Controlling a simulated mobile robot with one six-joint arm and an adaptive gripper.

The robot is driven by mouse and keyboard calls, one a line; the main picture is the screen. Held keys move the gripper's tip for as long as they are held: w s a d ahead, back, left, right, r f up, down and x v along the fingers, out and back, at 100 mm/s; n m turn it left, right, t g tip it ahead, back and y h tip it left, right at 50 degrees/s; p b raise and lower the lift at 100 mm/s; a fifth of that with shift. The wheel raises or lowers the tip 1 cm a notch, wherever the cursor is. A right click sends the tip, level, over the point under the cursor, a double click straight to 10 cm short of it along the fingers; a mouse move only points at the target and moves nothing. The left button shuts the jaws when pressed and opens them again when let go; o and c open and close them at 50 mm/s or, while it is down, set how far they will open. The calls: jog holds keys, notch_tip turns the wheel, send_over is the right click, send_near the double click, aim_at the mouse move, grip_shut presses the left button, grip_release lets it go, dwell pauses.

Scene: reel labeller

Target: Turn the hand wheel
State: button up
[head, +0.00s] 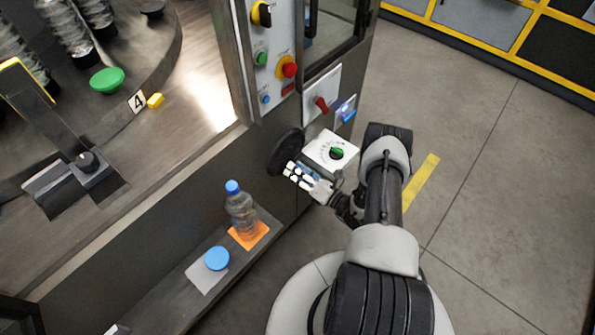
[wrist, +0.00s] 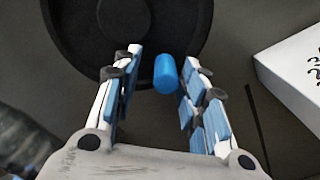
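The hand wheel (head: 285,152) is a black disc on the dark front face of the machine. In the wrist view the black wheel (wrist: 72,28) fills the upper middle, and its blue handle (wrist: 165,73) sticks out toward me. My gripper (head: 290,171) is in front of the wheel and partly covers its lower edge. In the wrist view my gripper (wrist: 161,60) is open, with blue-padded fingers on both sides of the blue handle. The handle is closer to the right finger, with a clear gap to the left one.
A white dial panel with a green knob (head: 337,153) is right of the wheel. Above are a red switch (head: 321,104) and several buttons. A bottle (head: 240,212) and a blue cap (head: 217,258) are on the shelf at lower left. Floor at right is clear.

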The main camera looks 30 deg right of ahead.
jog(key=shift+s, duration=0.1)
jog(key=v, duration=1.2)
